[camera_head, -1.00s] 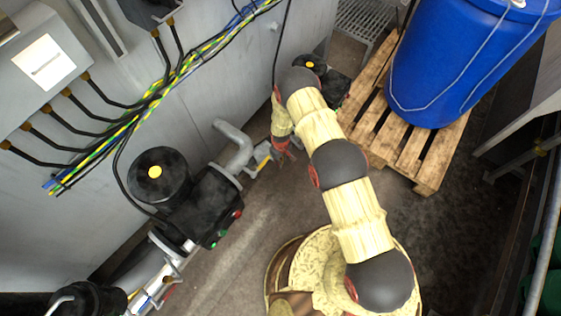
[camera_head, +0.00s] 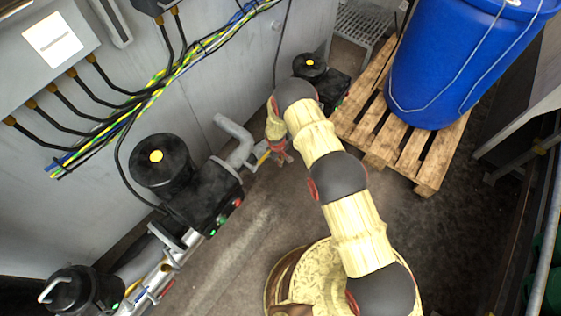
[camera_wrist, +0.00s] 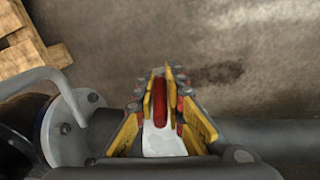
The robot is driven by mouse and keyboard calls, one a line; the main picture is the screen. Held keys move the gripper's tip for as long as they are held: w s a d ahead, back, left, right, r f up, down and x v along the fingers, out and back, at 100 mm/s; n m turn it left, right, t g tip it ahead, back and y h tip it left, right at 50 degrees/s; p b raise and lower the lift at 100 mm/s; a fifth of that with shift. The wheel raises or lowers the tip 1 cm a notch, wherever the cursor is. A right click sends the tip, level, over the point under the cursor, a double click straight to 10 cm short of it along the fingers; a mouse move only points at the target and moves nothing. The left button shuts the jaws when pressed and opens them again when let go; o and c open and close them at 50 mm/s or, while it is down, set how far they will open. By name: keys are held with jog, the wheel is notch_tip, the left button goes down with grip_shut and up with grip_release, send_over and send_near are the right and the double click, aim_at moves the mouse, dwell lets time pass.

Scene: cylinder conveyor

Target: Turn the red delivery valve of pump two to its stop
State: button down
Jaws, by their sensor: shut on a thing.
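A red valve handle (camera_wrist: 159,101) stands between the fingers of my gripper (camera_wrist: 160,88) in the wrist view. The yellow-edged fingers are shut on it from both sides. A pale metal piece (camera_wrist: 163,142) lies just below the red handle, between the finger bases. A dark pipe runs beneath the gripper. In the head view my gripper (camera_head: 278,149) reaches down beside the grey pipe elbow of a black pump (camera_head: 205,195). My wrist partly hides the handle there, so its angle is hard to read.
A grey bent pipe (camera_head: 235,140) rises by the wall. Another black pump (camera_head: 312,66) stands behind my arm, and one more (camera_head: 78,290) is at lower left. A wooden pallet (camera_head: 430,170) bears a blue barrel (camera_head: 450,70) at right. Cables (camera_head: 150,95) run along the wall.

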jog(key=shift+s, duration=0.15)
jog(key=c, duration=1.8)
grip_release()
jog(key=shift+a, duration=0.1)
jog(key=shift+c, duration=0.2)
jog(key=shift+r, duration=0.1)
jog(key=shift+r, duration=0.25)
notch_tip(320, 180, up, 9)
jog(key=shift+r, duration=0.15)
jog(key=shift+c, duration=0.4)
